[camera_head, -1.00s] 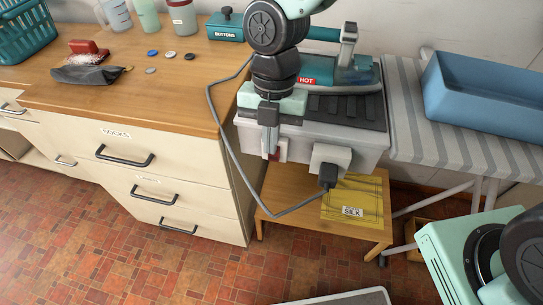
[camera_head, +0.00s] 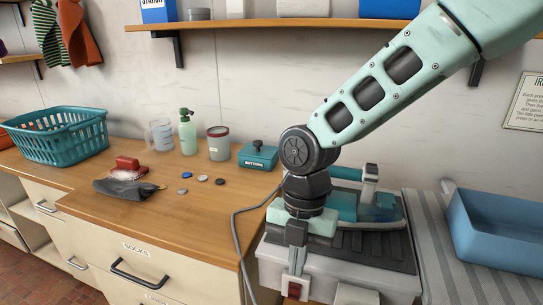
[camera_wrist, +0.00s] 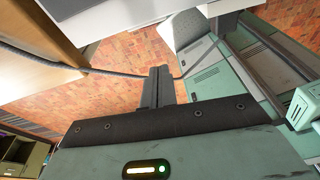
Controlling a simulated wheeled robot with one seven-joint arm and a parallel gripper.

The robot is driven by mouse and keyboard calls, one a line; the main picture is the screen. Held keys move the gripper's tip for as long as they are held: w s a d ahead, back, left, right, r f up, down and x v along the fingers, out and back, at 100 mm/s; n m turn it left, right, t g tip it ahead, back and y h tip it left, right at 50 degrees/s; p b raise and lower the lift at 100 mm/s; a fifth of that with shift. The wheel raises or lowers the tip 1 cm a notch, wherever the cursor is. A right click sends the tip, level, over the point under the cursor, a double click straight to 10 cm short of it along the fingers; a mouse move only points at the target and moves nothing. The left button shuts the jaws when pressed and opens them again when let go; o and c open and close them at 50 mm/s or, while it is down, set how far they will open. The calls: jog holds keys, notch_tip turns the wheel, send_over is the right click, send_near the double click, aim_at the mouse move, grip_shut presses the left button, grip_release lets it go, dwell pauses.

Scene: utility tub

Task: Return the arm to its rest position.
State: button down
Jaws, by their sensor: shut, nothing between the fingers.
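My gripper (camera_head: 297,268) hangs pointing down at the front left of the grey box that bears the teal iron. Its fingers are together with nothing between them. In the wrist view the dark fingers (camera_wrist: 158,88) are also closed, with the tiled floor behind them. My arm reaches in from the upper right, above the iron (camera_head: 345,205). A small red-and-white part (camera_head: 294,289) on the box front shows just below the fingertips; I cannot tell whether they touch it.
The grey box (camera_head: 275,262) and its cord (camera_head: 236,245) are close to my gripper. A blue bin (camera_head: 500,235) stands at right. The wooden counter (camera_head: 150,222) at left holds a teal basket (camera_head: 60,140), bottles and a buttons box (camera_head: 258,158). A shelf (camera_head: 270,23) runs above.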

jog(key=s+d+r+m+t+p, duration=0.1)
jog(key=s+d+r+m, duration=0.3)
jog(key=s+m, duration=0.3)
jog(key=s+d+r+m+t+p, duration=0.1)
jog(key=s+d+r+m, duration=0.3)
jog(key=m, duration=1.2)
jog(key=s+p, duration=0.1)
jog(key=s, duration=0.2)
jog(key=shift+s+d+r+m, duration=0.15)
jog(key=shift+d+r+m, duration=0.05)
jog(key=shift+r+m, duration=0.15)
